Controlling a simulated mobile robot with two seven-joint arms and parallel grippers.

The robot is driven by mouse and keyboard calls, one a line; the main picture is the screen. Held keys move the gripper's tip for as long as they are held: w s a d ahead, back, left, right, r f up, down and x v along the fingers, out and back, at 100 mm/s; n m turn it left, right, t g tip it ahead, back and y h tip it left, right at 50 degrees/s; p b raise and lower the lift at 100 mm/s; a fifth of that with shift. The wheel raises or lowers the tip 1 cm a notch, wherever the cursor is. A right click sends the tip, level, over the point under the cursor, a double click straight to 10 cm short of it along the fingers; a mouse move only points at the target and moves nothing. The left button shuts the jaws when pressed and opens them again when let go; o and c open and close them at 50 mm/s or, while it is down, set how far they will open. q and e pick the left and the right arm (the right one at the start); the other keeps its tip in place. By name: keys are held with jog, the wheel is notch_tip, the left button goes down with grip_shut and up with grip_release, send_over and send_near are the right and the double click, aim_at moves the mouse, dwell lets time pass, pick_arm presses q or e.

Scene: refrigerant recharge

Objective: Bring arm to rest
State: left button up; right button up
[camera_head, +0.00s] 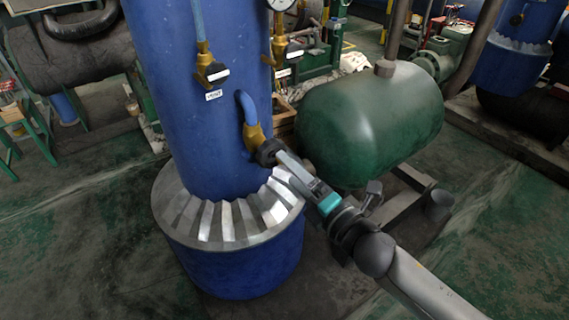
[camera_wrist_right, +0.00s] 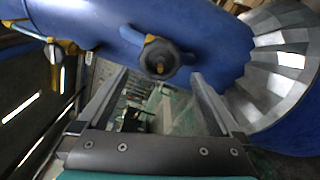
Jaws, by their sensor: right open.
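My right gripper (camera_head: 284,160) reaches in from the lower right in the head view, with its fingertips close to a dark round handwheel (camera_head: 267,152) on a brass valve (camera_head: 254,137). The valve sits on the side of a tall blue tank (camera_head: 175,110). In the right wrist view my right gripper (camera_wrist_right: 155,82) has its two fingers spread wide with nothing between them. There the handwheel (camera_wrist_right: 160,60) lies just beyond the fingertips; I cannot tell whether they touch it. My left gripper is not in view.
A silver ribbed collar (camera_head: 235,222) rings the tank's base. More brass valves (camera_head: 207,68) and a gauge (camera_head: 281,3) are higher up. The floor at left (camera_head: 90,225) is clear.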

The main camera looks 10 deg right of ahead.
jog(key=shift+v, duration=0.95)
